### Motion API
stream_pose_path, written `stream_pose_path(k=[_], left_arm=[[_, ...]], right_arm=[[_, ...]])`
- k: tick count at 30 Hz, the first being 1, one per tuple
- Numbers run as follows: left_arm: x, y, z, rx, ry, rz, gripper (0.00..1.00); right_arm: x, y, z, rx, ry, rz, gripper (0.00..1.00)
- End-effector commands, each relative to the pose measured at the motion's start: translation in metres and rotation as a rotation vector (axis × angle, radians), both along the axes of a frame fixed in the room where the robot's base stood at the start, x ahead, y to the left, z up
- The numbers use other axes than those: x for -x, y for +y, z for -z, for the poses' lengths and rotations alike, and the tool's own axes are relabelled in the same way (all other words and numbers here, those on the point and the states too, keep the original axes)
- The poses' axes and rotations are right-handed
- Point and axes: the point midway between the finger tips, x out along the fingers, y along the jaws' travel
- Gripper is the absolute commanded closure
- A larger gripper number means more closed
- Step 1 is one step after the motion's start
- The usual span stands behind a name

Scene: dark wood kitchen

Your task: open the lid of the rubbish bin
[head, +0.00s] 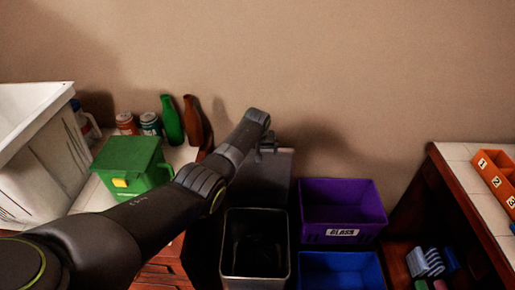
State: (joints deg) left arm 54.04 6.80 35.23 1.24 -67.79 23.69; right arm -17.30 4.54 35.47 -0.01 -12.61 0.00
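The rubbish bin (284,258) is a dark, square-topped metal bin on the floor at the lower middle. Its top is uncovered and its dark inside shows. A dark grey panel (272,182), which looks like its raised lid, stands upright behind the opening. My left arm reaches across from the lower left. My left gripper (268,146) is at the top edge of this panel; I cannot tell whether it touches it. The fingers are small and partly hidden by the wrist, so their opening is unclear. My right gripper is out of view.
A purple GLASS crate (342,236) and a blue crate (341,268) stand right of the bin. Left, a counter holds a green box (126,160), cans (150,125) and bottles (171,120). Right, another counter bears an orange numbered rack (492,172).

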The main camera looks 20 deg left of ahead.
Motion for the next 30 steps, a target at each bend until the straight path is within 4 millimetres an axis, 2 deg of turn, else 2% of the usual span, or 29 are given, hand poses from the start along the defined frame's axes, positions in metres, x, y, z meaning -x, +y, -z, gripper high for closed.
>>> stream_pose_path(k=[5,14,23,30], left_arm=[[0.002,-0.001,-0.006,0.000,0.001,0.000,0.00],[0.013,-0.004,-0.036,0.001,-0.001,0.000,0.00],[0.028,-0.009,-0.074,0.000,-0.002,0.000,0.00],[0.043,-0.013,-0.112,0.001,-0.004,0.001,0.00]], right_arm=[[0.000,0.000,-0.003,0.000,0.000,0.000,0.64],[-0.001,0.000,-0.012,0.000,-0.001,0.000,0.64],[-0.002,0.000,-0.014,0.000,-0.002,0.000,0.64],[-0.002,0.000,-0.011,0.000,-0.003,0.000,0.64]])
